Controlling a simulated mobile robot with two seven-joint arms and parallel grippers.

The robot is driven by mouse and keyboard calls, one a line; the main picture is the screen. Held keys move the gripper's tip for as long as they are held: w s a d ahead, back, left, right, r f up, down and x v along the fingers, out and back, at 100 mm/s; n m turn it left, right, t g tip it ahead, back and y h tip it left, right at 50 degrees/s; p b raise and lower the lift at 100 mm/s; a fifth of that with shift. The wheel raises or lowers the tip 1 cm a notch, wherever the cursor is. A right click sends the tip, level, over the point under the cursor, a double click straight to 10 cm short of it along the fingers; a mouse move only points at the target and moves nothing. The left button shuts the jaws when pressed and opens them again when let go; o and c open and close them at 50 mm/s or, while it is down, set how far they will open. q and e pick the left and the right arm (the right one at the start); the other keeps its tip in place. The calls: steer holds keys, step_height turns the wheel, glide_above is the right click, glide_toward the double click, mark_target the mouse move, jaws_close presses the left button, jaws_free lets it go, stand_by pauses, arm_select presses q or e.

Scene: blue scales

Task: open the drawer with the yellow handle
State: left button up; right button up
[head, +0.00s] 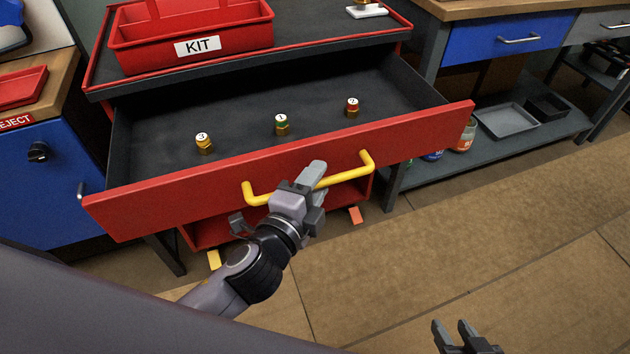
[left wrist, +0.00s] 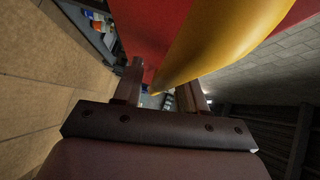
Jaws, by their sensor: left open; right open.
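The red drawer (head: 200,190) is pulled far out of its cabinet, and its dark inside shows. Its yellow handle (head: 348,174) runs across the front. My left gripper (head: 313,180) is at the middle of the handle, its fingers open. In the left wrist view the yellow handle (left wrist: 215,40) looms large above and between the fingers of the left gripper (left wrist: 163,90); I cannot tell whether they touch it. My right gripper (head: 457,332) is open and empty at the bottom edge, well away from the drawer.
Several numbered brass pieces, one of them marked 1 (head: 282,126), stand in the drawer. A red KIT box (head: 190,30) sits on the cabinet top. A blue cabinet (head: 45,195) is left, and a workbench with a low shelf (head: 440,170) is right. The floor in front (head: 400,260) is clear.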

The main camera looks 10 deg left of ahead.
arm_select(q)
steer(key=v, duration=0.7)
steer(key=shift+s, duration=0.2)
stand_by(0.5)
